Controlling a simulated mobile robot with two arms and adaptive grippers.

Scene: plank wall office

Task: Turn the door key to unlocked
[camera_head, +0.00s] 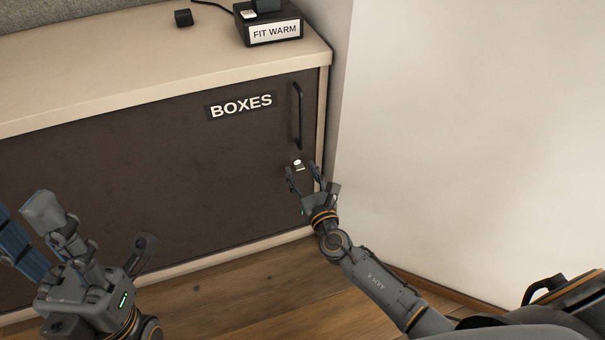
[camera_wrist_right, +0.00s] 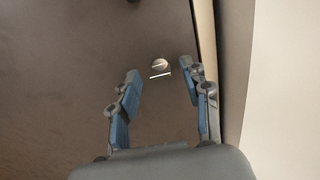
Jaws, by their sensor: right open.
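The door key (camera_head: 298,163) is a small pale piece in the lock on the brown cabinet door (camera_head: 150,165), below the black handle. In the right wrist view the key (camera_wrist_right: 160,74) shows as a round silver face with a bright bar below it. My right gripper (camera_head: 305,172) is open around the line to the key. In its wrist view the blue-padded fingers (camera_wrist_right: 160,88) stand apart on either side, a little short of the key, with nothing between them. My left gripper (camera_head: 95,225) is at the lower left, away from the door key; its fingers look spread and empty.
A black vertical handle (camera_head: 298,115) is above the key, beside a BOXES label (camera_head: 241,106). A white wall (camera_head: 440,130) rises close on the right. A FIT WARM box (camera_head: 270,30) and a small black cube (camera_head: 184,18) stand on the cabinet top (camera_head: 120,60).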

